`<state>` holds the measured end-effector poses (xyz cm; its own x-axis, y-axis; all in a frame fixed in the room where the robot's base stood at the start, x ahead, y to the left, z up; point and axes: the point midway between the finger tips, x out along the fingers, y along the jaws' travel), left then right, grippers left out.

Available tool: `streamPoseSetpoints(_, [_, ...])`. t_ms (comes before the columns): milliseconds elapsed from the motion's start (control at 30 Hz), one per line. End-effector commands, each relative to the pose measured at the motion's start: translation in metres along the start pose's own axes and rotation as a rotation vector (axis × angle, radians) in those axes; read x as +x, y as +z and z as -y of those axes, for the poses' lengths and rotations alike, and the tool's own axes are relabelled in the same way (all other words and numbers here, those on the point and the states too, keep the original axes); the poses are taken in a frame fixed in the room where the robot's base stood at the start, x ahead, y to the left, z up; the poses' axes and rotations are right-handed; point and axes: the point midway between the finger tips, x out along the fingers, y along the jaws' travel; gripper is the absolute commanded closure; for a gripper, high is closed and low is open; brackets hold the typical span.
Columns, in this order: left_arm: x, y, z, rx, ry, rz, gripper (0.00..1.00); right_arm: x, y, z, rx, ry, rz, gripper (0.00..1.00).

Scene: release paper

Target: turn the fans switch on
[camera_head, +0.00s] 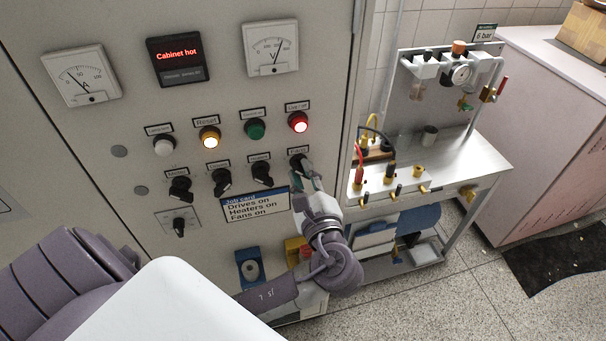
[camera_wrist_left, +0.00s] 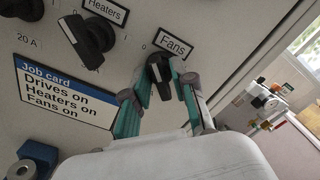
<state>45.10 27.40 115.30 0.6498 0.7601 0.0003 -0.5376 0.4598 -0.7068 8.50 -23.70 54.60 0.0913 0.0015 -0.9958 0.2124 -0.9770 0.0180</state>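The fans switch (camera_wrist_left: 158,70) is a black rotary knob under the "Fans" label (camera_wrist_left: 173,44) on the grey cabinet panel. In the head view it is the rightmost knob of its row, partly hidden by my gripper. My left gripper (camera_head: 308,177) is at this knob. In the left wrist view its two teal-padded fingers (camera_wrist_left: 162,88) stand on either side of the knob's handle, with narrow gaps showing beside it. The handle points mostly downward in that view. I cannot tell whether a fingertip touches the knob. My right gripper is not in view.
The heaters knob (camera_head: 262,174) is close on the left, with other knobs beyond. A red lamp (camera_head: 298,122) glows above. The job card (camera_head: 254,204) reads "Drives on, Heaters on, Fans on". A display (camera_head: 177,61) reads "Cabinet hot". A metal workbench (camera_head: 455,155) stands right.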

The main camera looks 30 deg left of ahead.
Motion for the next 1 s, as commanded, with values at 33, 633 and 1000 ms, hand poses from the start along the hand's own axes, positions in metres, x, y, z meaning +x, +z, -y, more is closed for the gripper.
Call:
streamPoseSetpoints(33, [0.0, 0.0, 0.0, 0.0, 0.001, 0.0, 1.0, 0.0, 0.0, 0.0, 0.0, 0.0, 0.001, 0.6])
streamPoseSetpoints(633, [-0.001, 0.004, 0.005, 0.248, 0.004, -0.002, 1.0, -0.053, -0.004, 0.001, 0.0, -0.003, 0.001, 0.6])
streamPoseSetpoints(1000, [-0.001, -0.001, 0.002, 0.595, 0.003, -0.002, 1.0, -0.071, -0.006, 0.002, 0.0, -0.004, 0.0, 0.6])
